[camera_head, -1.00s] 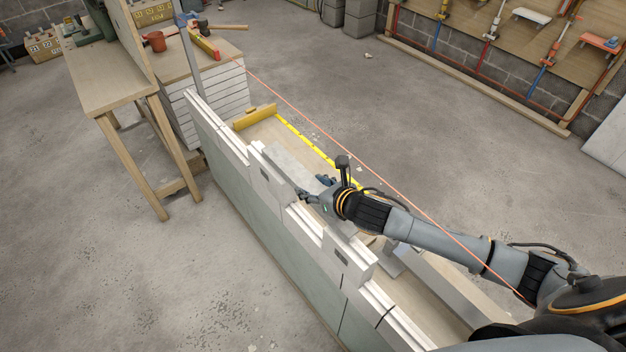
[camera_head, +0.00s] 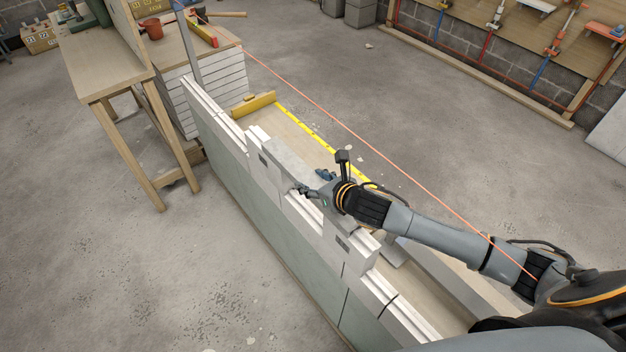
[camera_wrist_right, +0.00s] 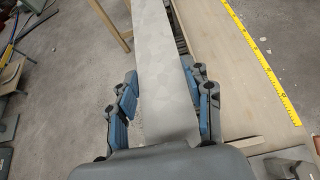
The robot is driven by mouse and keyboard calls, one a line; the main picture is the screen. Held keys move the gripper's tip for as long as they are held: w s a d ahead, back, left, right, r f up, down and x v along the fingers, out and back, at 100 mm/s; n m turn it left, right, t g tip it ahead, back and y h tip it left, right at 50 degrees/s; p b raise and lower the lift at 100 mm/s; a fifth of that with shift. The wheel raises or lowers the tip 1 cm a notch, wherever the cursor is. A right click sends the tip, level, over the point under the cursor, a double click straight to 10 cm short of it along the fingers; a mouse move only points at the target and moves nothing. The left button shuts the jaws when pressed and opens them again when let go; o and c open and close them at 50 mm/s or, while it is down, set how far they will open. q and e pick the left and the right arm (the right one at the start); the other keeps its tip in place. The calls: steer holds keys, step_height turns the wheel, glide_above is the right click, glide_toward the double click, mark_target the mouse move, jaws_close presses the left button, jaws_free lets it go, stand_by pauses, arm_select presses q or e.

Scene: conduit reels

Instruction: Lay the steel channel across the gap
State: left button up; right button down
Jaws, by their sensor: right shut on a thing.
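The steel channel (camera_head: 282,157) is a long, flat grey piece lying along the line of the white-topped wall (camera_head: 212,112). My right gripper (camera_head: 315,184) is shut on it, with one finger on each long side. In the right wrist view the channel (camera_wrist_right: 160,65) runs away from me between the blue finger pads (camera_wrist_right: 165,105). The lower stretch of wall top (camera_head: 302,213) between the two raised white blocks shows beside and below my gripper. I cannot tell whether the channel touches the blocks. My arm and hand hide its near end. My left gripper is not in view.
A yellow block (camera_head: 253,104) and a yellow tape (camera_head: 310,132) lie on the wooden board behind the wall. An orange line (camera_head: 380,147) crosses above. A wooden table (camera_head: 100,72) stands at the left. The floor in front of the wall is mostly clear.

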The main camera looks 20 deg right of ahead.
steer(key=shift+w+f, duration=0.1)
steer(key=shift+f, duration=0.05)
stand_by(0.6)
steer(key=c, duration=0.6)
jaws_free()
steer(key=shift+o, duration=0.6)
steer(key=shift+f, duration=0.2)
steer(key=v, duration=1.2)
steer(key=shift+r, duration=0.15)
